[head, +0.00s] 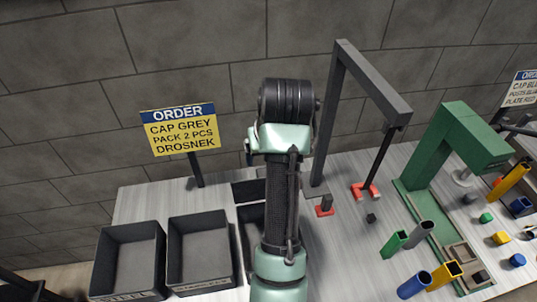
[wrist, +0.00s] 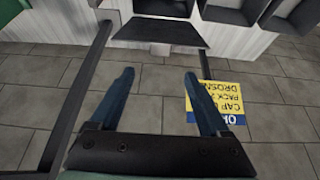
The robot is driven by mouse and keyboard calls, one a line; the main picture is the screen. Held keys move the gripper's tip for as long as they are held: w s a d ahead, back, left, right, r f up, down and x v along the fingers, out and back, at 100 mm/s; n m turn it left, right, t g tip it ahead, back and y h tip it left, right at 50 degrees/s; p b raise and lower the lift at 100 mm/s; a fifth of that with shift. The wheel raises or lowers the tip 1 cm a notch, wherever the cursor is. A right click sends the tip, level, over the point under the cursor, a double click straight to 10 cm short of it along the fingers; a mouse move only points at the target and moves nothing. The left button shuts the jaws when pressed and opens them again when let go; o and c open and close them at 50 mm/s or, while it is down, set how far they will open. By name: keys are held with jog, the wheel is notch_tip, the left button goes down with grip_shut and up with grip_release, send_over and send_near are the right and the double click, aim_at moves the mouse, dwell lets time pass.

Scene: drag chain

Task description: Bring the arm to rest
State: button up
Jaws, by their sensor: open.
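My arm (head: 280,190) rises through the middle of the head view, in front of the table and the grey block wall. Its black wrist end (head: 287,101) is up high, just left of the dark grey frame. My gripper's fingers cannot be made out in the head view. In the wrist view my gripper (wrist: 159,75) has two blue fingers spread well apart, with nothing between them. Grey tiles show behind the fingers. The right finger overlaps the edge of the yellow and blue order sign (wrist: 219,98), which appears upside down there.
The order sign (head: 180,128) stands left of my arm. Dark bins (head: 128,227) line the table's left front. A dark grey frame (head: 372,82) stands close on the right, with red pieces at its base. A green press (head: 440,140), coloured tubes and small caps lie farther right.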

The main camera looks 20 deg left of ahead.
jog(key=w+d+r+m+t+b, duration=0.1)
jog(key=d+r+t, duration=0.25)
jog(key=r, duration=0.45)
jog(key=w+d+r+m+t, duration=0.1)
jog(key=d+r+t, duration=0.1)
jog(key=r+t, duration=0.5)
jog(key=w+d+r+m+t+b, duration=0.1)
jog(key=w+d+r+t, duration=0.15)
jog(key=r, duration=0.75)
jog(key=s+d+r+m+t+h, duration=0.1)
jog(key=s+d+r+t, duration=0.3)
jog(key=s+r, duration=0.4)
jog(key=s+d+r+m+t+h, duration=0.2)
jog(key=s+d+r+t, duration=0.2)
jog(key=s+r, duration=0.5)
jog(key=shift+s+d+r+m+t, duration=0.3)
jog(key=shift+r+m+t, duration=0.1)
jog(key=shift+r+t, duration=0.55)
jog(key=shift+f, duration=0.1)
